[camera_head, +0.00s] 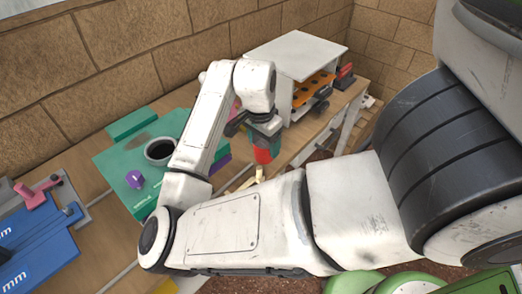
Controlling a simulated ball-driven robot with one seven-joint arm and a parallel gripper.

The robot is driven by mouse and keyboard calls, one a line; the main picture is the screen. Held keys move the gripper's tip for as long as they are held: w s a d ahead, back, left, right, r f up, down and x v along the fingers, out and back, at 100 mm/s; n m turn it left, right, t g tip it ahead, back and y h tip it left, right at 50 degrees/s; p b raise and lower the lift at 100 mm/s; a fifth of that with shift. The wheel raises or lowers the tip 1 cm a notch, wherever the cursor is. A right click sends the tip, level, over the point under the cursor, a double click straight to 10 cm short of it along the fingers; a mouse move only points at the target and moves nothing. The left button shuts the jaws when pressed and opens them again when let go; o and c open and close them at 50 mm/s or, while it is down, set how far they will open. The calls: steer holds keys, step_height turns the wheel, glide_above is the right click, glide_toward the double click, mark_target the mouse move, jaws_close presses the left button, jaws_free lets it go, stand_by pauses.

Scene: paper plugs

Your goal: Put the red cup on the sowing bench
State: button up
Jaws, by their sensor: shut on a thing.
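A red thing, which looks like the red cup (264,156), hangs just below the end of my arm, beyond my forearm. My gripper (264,143) is shut on it. The fingertips are small and partly hidden, so the exact grip is unclear. The wooden bench (118,226) runs along the brick wall. The cup is over or beside its front edge; I cannot tell whether it touches anything.
A teal board (112,163) carries a round dark-mouthed pot (160,151) and a purple knob (135,179). Blue panels (40,250) lie at the left. A white open-fronted box (298,50) with an orange holed shelf (314,90) and a red-black item (345,73) stand right.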

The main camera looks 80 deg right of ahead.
mark_target(261, 151)
steer(key=shift+w+d+f, duration=0.35)
steer(key=shift+w+f, duration=0.1)
steer(key=shift+f, duration=1.75)
steer(key=shift+f, duration=0.3)
steer(key=o, duration=1)
steer(key=shift+r, duration=0.1)
steer(key=shift+o, duration=0.2)
steer(key=r, duration=0.8)
steer(key=a+r, duration=0.1)
steer(key=r, duration=0.3)
steer(key=shift+w+a+r, duration=0.1)
steer(key=shift+w+r, duration=0.1)
steer(key=shift+w, duration=0.15)
